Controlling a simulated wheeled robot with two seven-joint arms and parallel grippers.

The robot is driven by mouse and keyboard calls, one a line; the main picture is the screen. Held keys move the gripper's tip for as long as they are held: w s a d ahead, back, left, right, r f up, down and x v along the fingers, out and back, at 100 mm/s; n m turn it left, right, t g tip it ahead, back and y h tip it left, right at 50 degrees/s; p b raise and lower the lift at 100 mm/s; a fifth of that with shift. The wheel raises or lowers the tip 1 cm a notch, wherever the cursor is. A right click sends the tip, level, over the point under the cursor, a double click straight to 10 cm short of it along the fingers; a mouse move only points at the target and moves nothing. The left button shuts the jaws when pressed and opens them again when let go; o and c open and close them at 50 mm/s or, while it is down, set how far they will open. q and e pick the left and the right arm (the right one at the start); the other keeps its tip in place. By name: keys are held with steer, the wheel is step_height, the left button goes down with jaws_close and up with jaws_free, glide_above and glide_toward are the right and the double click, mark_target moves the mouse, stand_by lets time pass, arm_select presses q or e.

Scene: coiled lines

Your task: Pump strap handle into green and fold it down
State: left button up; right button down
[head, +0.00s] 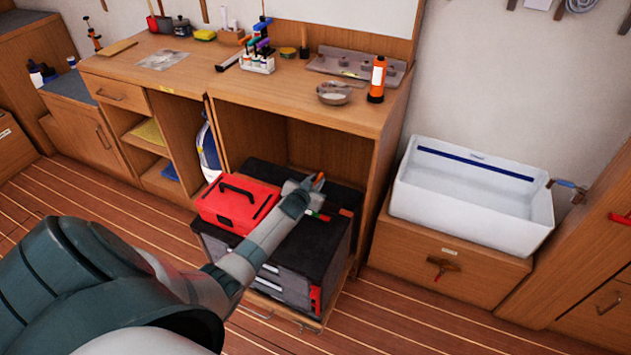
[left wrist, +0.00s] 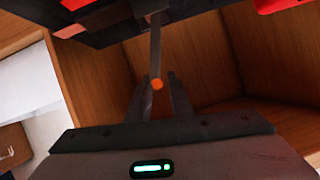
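The strap handle shows in the left wrist view as a slim grey lever (left wrist: 156,48) with an orange tip (left wrist: 157,84). It stands out from the black top of a low drawer cabinet (head: 318,238). My left gripper (head: 312,184) is over that top in the head view. In the left wrist view its two fingers (left wrist: 158,80) stand either side of the orange tip, with narrow gaps that look open. An orange tip (head: 319,177) shows beside the gripper in the head view. My right gripper is out of view.
A red toolbox (head: 237,204) sits on the cabinet top, left of the gripper. The wooden workbench (head: 200,75) overhangs behind, with bottles and tools on it. A white sink (head: 470,195) stands to the right. The floor in front is clear.

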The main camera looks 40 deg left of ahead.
arm_select(q)
steer(key=shift+d+r, duration=0.15)
